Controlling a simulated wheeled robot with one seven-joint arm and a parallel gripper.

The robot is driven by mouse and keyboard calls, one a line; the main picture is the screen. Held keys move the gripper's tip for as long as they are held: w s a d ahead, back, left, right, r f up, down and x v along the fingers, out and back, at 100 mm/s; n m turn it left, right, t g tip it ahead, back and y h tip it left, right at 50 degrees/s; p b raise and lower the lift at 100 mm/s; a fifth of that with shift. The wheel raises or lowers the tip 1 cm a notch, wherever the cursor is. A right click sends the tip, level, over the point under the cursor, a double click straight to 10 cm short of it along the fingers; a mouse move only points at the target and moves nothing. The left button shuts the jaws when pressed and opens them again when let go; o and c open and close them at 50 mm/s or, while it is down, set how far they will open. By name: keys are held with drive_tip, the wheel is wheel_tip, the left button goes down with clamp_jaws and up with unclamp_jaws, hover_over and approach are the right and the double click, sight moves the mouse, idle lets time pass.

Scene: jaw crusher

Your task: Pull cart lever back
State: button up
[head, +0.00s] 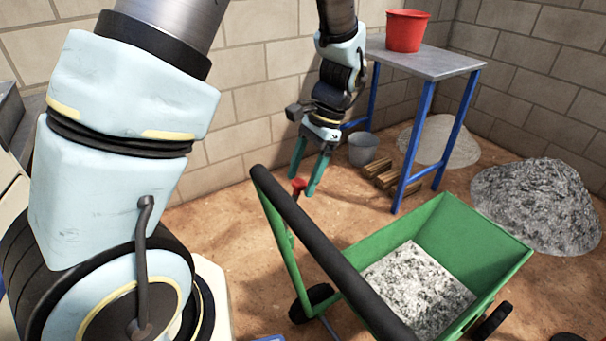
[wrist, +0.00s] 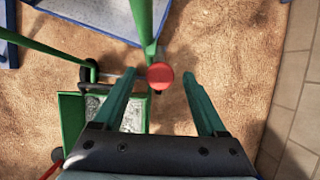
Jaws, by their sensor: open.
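The green cart (head: 425,245) stands on the dirt floor with grey gravel in its tray. Its black handle bar (head: 325,245) runs across the near side. The cart lever has a red knob (head: 298,185) beside the green handle frame; the knob also shows in the wrist view (wrist: 160,75). My gripper (head: 306,183) points down at the knob with its green fingers open. In the wrist view my gripper (wrist: 158,85) has one finger on each side of the knob, with a gap to both. The lever's lower part is largely hidden.
A blue-legged table (head: 430,60) with a red bucket (head: 406,30) stands behind the cart. A grey bucket (head: 363,148) and wooden blocks (head: 382,178) lie near it. A gravel pile (head: 535,205) is at right. A block wall (head: 262,95) closes the back.

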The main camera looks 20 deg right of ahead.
clamp_jaws()
idle(0.5)
idle(0.8)
